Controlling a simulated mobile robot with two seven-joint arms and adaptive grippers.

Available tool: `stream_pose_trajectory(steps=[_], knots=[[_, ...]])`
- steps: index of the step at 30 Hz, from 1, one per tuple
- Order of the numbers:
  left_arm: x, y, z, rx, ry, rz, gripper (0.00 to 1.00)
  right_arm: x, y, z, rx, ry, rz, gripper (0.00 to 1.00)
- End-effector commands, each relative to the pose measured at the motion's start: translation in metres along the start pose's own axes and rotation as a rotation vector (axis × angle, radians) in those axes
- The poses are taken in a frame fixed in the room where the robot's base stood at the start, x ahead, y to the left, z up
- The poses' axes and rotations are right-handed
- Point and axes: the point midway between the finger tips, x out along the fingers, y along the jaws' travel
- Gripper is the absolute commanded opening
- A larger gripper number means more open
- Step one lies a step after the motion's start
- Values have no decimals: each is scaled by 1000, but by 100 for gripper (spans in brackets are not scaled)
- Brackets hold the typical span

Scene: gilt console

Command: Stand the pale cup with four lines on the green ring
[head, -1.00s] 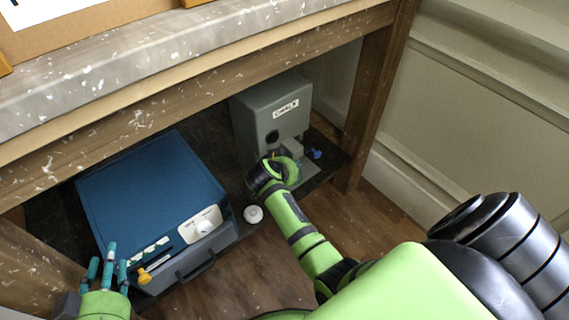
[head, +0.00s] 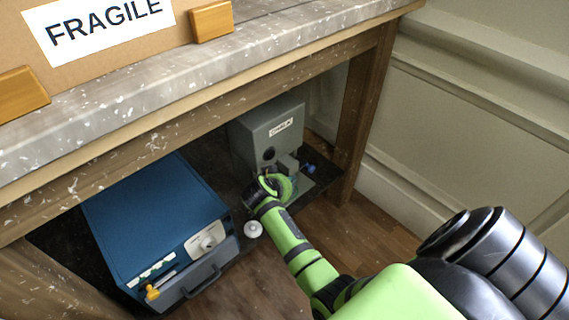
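I cannot make out a pale cup with four lines or a green ring in this view. My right gripper (head: 268,188) is at the end of the green arm, low under the console, close in front of the grey box (head: 262,142). Its fingers are small and partly hidden by the hand, so I cannot tell whether it is open or holds anything. My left gripper is out of view.
A blue unit (head: 150,220) with a handle and an orange knob (head: 152,292) stands on the dark lower shelf. A small white round thing (head: 253,229) lies between it and my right arm. A console leg (head: 362,115) stands right. A "FRAGILE" box (head: 120,45) sits on top.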

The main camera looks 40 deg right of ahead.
Motion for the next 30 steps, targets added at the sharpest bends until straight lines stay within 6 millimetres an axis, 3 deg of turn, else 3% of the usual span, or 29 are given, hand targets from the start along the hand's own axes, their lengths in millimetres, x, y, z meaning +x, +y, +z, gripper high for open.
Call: stream_pose_trajectory(steps=[5, 8, 12, 18, 22, 30], knots=[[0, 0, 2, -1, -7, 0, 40, -21, 31, 34, -186, -69, -71, 31], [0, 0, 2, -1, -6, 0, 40, -53, 53, 66, -377, -137, -177, 31], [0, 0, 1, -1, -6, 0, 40, -114, 78, 109, -661, -215, -370, 31], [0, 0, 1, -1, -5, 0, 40, -188, 101, 145, -933, -268, -604, 31], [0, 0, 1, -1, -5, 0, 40, -206, 106, 152, -993, -273, -665, 31], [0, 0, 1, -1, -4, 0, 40, -207, 106, 152, -998, -273, -669, 31]])
